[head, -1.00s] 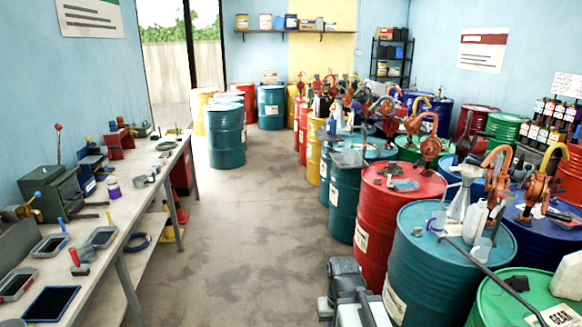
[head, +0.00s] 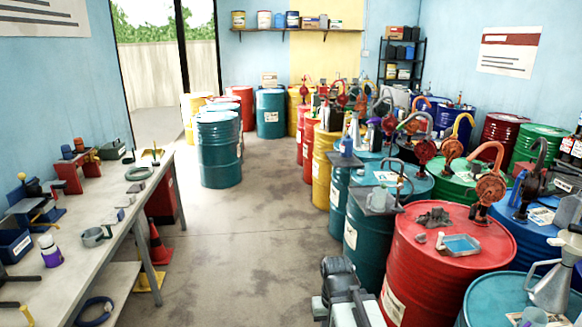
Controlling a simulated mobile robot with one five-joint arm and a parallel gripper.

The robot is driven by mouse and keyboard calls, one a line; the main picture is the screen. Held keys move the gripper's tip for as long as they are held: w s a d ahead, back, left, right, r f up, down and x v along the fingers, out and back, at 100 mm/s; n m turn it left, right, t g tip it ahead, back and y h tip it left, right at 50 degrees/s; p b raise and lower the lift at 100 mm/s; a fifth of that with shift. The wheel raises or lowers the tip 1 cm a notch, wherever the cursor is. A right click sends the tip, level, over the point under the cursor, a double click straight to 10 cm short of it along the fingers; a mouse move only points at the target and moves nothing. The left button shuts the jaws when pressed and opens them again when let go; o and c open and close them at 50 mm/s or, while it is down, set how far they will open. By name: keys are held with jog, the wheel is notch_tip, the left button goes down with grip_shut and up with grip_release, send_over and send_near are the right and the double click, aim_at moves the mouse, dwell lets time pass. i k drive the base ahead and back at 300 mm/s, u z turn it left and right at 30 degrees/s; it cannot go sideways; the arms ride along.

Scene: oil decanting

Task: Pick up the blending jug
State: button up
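I cannot tell for sure which vessel is the blending jug. A small clear jug (head: 534,317) stands on the near teal drum (head: 488,303) at the lower right, cut by the bottom edge. A grey metal funnel-like vessel with a handle (head: 552,288) stands beside it. A blue-tinted clear tray-like vessel (head: 461,244) lies on the red drum. The dark and grey end of my arm, with my gripper (head: 338,275), shows folded at the bottom centre, left of the red drum and apart from these vessels. Its fingers cannot be made out.
Drums crowd the right side, many with hand pumps; the red drum (head: 440,270) is nearest my arm. The concrete floor (head: 255,245) between is clear; teal drums (head: 218,150) stand farther back.

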aim_at(380, 195)
jog(key=u, duration=0.1)
jog(key=i, duration=2.4)
jog(key=u, duration=0.15)
